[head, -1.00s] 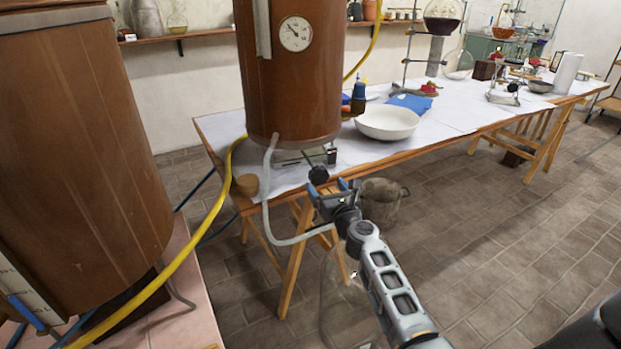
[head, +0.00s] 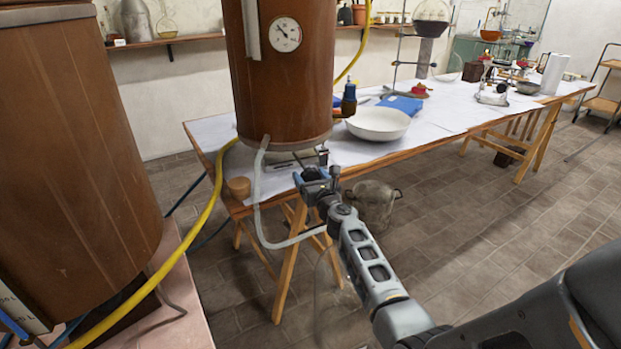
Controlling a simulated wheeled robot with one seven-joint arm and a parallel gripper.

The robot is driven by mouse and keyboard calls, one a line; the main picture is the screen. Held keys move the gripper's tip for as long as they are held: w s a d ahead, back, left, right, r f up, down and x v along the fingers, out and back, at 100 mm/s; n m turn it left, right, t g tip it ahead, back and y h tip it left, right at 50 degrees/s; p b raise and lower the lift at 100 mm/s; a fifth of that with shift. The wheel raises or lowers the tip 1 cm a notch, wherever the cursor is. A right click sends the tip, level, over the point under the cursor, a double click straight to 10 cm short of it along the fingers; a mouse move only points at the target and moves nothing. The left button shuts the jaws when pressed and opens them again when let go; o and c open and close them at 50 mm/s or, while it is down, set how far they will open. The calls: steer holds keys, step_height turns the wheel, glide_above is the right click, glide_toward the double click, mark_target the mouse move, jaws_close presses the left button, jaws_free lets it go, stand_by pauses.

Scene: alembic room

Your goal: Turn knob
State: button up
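The dark round knob (head: 311,173) sits low at the front of the burner under the copper-brown vessel (head: 280,75), by the table's near left edge. My gripper (head: 314,179) is right at the knob, with its blue-tipped fingers spread apart and the knob showing between them. A gap seems to show beside the knob, but contact is hard to judge at this size. The burner under the vessel is mostly hidden by the vessel and my gripper.
A large brown vessel (head: 80,140) stands close at left with a yellow hose (head: 200,225) beside it. A pale tube (head: 258,205) hangs near my gripper. Floor at right is clear.

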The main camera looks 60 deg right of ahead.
steer(key=c, duration=0.7)
steer(key=shift+n, duration=0.3)
